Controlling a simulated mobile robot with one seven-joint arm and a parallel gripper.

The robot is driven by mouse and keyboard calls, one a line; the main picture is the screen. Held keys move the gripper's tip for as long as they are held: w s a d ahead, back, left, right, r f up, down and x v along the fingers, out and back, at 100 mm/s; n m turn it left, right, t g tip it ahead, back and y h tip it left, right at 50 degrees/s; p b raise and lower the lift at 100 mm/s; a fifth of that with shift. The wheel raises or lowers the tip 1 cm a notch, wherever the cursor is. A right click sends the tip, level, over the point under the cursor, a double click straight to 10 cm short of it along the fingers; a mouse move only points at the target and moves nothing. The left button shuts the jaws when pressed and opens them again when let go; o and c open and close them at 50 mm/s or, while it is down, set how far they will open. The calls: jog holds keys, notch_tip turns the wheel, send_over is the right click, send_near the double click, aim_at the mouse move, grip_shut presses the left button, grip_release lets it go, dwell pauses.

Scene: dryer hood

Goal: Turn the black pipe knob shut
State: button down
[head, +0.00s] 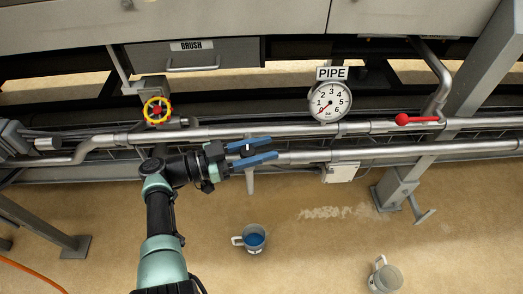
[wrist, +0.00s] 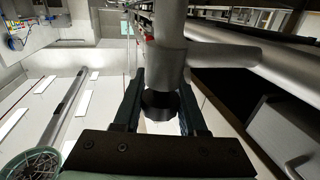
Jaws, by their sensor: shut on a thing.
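The black pipe knob (wrist: 160,103) is between my two fingers in the wrist view, below a grey pipe fitting (wrist: 175,58). In the head view a small dark part of the knob (head: 247,150) shows between the blue fingers. My gripper (head: 272,148) is shut on the knob, at the lower pipe, with a finger on either side of it. The fingers hide part of the knob. The knob's exact turn angle cannot be told.
A PIPE gauge (head: 330,102) hangs right of my gripper, its needle towards the lower left. A mug with blue contents (head: 251,238) and another mug (head: 386,277) stand on the floor.

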jog(key=shift+a+r, duration=0.1)
jog(key=shift+a, duration=0.05)
jog(key=shift+c, duration=2.3)
grip_release()
jog(key=b+v, duration=0.4)
jog(key=v, duration=0.9)
